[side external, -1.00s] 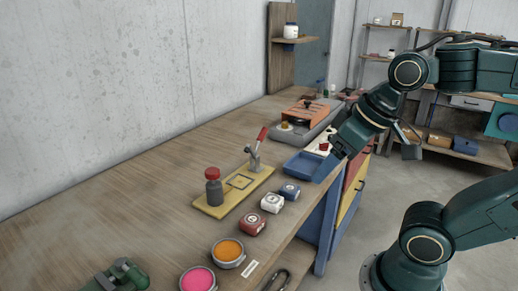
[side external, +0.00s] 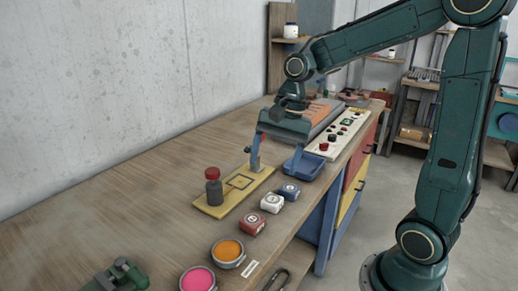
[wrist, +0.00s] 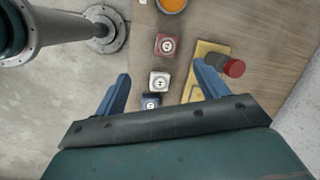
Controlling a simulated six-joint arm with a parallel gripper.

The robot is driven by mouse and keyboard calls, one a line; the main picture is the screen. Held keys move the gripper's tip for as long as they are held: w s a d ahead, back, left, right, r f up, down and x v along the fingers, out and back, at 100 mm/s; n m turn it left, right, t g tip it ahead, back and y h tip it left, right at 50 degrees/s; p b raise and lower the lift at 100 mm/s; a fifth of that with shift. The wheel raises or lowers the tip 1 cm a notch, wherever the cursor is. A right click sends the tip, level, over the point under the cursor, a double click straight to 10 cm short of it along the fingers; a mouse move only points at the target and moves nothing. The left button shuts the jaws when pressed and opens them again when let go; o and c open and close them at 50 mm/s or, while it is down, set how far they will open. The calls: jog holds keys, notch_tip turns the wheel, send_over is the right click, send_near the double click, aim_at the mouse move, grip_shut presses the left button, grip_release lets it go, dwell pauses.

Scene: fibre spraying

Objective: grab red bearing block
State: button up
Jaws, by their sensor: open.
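The red bearing block (side external: 252,223) sits on the wooden bench, nearest the paint cans in a row of three blocks. It also shows in the wrist view (wrist: 166,44), beyond my fingertips. The white block (side external: 272,203) and the blue block (side external: 289,191) stand behind it in the row.
Orange (side external: 228,252) and pink (side external: 197,280) paint cans stand in front. A blue tray (side external: 301,164) and control panel (side external: 335,140) lie behind.

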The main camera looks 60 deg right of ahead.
jog(key=w+d+f+m+g+y, duration=0.1)
jog(key=w+d+f+m, duration=0.2)
jog(key=w+f+m, duration=0.1)
jog(key=shift+d+f+m+y, duration=0.15)
jog(key=shift+f+m+y, duration=0.25)
jog(key=shift+f+m, duration=0.25)
send_over(253, 219)
jog(key=d, duration=0.3)
jog(key=shift+a+f, duration=0.15)
jog(key=shift+f, duration=1.85)
jog(key=shift+a+f, duration=0.1)
jog(key=shift+f, duration=1.85)
jog(key=shift+x, duration=2.55)
jog(key=shift+s, duration=0.1)
jog(key=c, duration=1.2)
jog(key=shift+c, duration=0.2)
